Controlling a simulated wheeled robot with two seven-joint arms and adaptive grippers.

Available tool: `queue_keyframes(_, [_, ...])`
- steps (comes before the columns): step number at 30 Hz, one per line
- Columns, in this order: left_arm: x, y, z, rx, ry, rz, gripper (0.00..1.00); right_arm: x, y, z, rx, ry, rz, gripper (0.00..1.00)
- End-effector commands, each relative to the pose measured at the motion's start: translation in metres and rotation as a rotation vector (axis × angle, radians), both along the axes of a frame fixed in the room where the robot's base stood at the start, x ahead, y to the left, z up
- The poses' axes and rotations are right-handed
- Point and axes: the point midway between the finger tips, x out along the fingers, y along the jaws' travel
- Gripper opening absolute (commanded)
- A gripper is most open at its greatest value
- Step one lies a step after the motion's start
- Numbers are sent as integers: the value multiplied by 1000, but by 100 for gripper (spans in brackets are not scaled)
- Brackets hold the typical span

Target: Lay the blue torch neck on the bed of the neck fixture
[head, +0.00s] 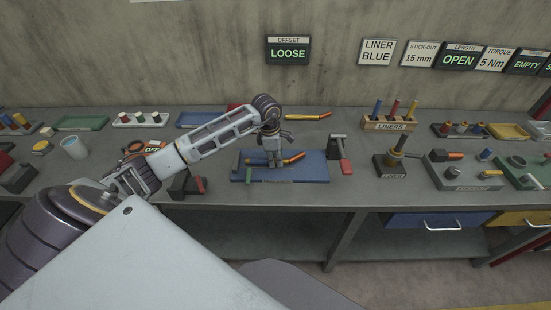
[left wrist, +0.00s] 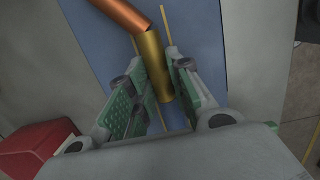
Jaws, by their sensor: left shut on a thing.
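My left gripper (head: 275,164) is over the blue mat (head: 312,170) in the middle of the bench. In the left wrist view the gripper (left wrist: 160,66) is shut on the brass end of a bent torch neck (left wrist: 152,50). The neck's copper part (left wrist: 122,12) runs toward the top left. I cannot tell for sure which piece is the neck fixture. My right gripper is not in view.
A red-handled clamp (head: 343,155) stands right of the mat. A liner rack (head: 389,123), a black stand (head: 393,168) and a grey fixture plate (head: 465,176) are to the right. A red block (left wrist: 38,143) is in the left wrist view.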

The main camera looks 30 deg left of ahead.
Motion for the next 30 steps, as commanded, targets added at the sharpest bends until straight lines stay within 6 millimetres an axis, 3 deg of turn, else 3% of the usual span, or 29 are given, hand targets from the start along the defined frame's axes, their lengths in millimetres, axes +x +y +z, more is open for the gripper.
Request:
queue_keyframes(3, [0, 0, -3, 0, -1, 0, 0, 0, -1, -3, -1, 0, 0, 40])
queue_keyframes(4, [0, 0, -3, 0, 0, 0, 25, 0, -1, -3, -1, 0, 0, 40])
queue_keyframes(8, [0, 0, -2, -1, 1, 0, 41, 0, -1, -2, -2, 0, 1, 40])
queue_keyframes(23, [0, 0, 0, 0, 0, 0, 42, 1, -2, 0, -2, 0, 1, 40])
queue_keyframes(30, [-1, 2, 19, 2, -3, -2, 42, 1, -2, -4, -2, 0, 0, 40])
